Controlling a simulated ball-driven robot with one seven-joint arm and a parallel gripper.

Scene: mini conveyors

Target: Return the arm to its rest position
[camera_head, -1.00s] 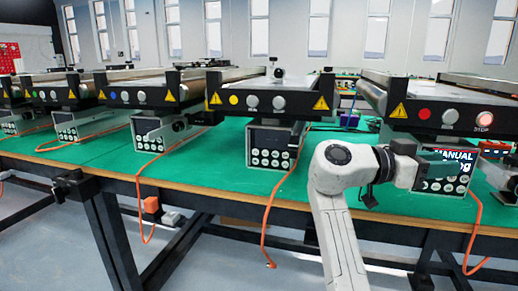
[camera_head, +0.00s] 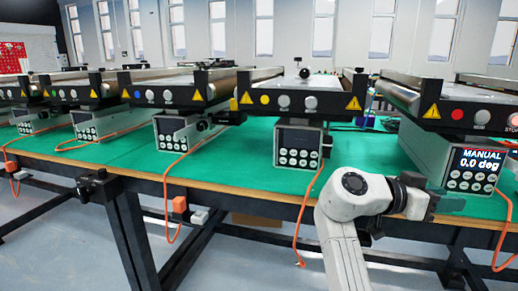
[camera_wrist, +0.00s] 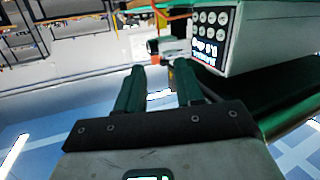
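My arm (camera_head: 345,232) is white and grey and rises in front of the bench in the head view. My gripper (camera_head: 452,203) points right, in front of the control box with the lit display. In the wrist view, my gripper (camera_wrist: 160,68) shows two green fingers set apart with nothing held between them.
A green-topped bench (camera_head: 245,180) carries several mini conveyors. An orange cable (camera_head: 312,190) hangs over the bench edge close to my arm. The floor in front is clear.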

